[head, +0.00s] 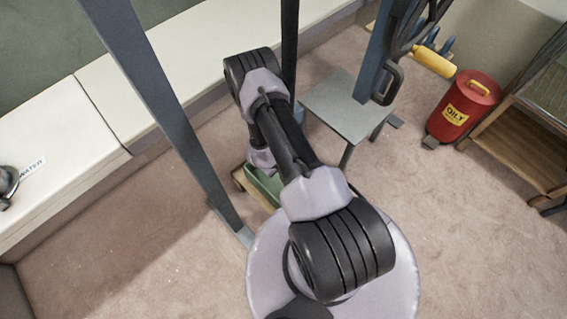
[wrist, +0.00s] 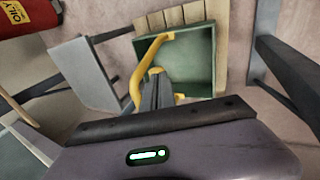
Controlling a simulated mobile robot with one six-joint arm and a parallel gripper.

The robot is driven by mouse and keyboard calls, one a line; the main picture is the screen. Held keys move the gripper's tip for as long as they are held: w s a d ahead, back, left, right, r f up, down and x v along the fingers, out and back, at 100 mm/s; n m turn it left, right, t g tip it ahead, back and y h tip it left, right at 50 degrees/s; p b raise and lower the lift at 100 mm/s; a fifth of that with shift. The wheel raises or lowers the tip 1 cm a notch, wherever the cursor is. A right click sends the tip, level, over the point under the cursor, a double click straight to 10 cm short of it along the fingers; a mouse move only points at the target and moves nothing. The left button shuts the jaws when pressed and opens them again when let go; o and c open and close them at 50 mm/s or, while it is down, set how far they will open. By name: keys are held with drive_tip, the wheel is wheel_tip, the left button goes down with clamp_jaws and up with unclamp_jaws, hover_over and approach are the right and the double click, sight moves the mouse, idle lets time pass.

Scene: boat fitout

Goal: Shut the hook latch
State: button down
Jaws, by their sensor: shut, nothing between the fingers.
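In the wrist view, my gripper (wrist: 157,76) is shut, its dark fingers pointing toward an open-looking green box (wrist: 200,60). A yellow bent bar (wrist: 134,88) curves beside the fingers on the left, and a short yellow piece (wrist: 182,37) lies across the box's upper part. I cannot tell whether either is the hook latch, or whether the fingers touch the bar. In the head view, the green box (head: 263,187) shows partly behind my arm, which hides my gripper there.
The box stands on wooden slats (wrist: 155,22). A grey stool (head: 345,105) and a red oily-waste can (head: 464,107) stand at right. Dark posts (head: 170,110) rise close by. A white bench (head: 50,130) runs along the left. Carpet is clear at lower left.

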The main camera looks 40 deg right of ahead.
drive_tip(key=shift+b+x, duration=1)
drive_tip(key=shift+x, duration=0.25)
drive_tip(key=shift+d+f+b, duration=0.4)
drive_tip(key=shift+f+b, duration=0.05)
drive_tip(key=shift+b, duration=0.05)
drive_tip(key=shift+d, duration=0.1)
